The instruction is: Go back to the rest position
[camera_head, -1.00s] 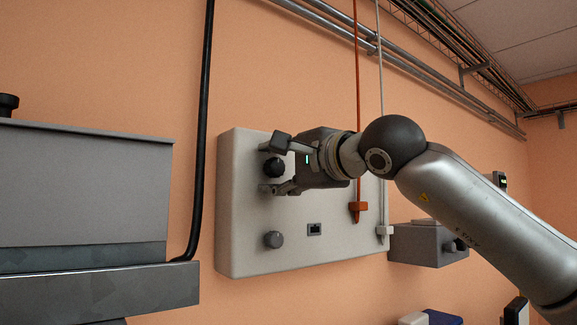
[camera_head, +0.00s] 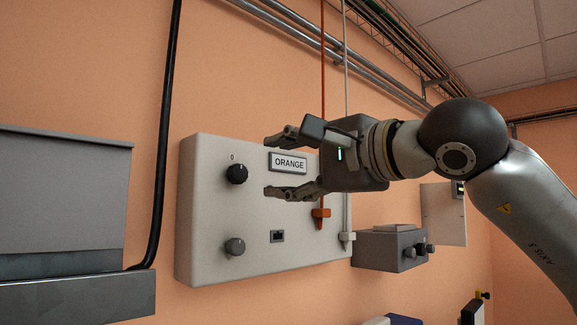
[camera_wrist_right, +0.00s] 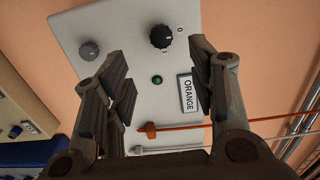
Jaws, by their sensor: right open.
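My right gripper (camera_head: 283,166) is open and empty in front of the light grey wall panel (camera_head: 208,213). In the head view its fingers point left, to the right of the upper black knob (camera_head: 237,174) and apart from it. In the right wrist view the open fingers (camera_wrist_right: 158,95) frame part of the panel, with the black knob (camera_wrist_right: 162,37) beyond them. My left gripper is not in view.
A lower grey knob (camera_head: 235,247) and a small socket (camera_head: 278,237) are on the panel. An orange connector (camera_head: 321,213) and a white one (camera_head: 347,237) hang on cables. A grey box (camera_head: 390,247) is at right, a grey cabinet (camera_head: 62,200) at left.

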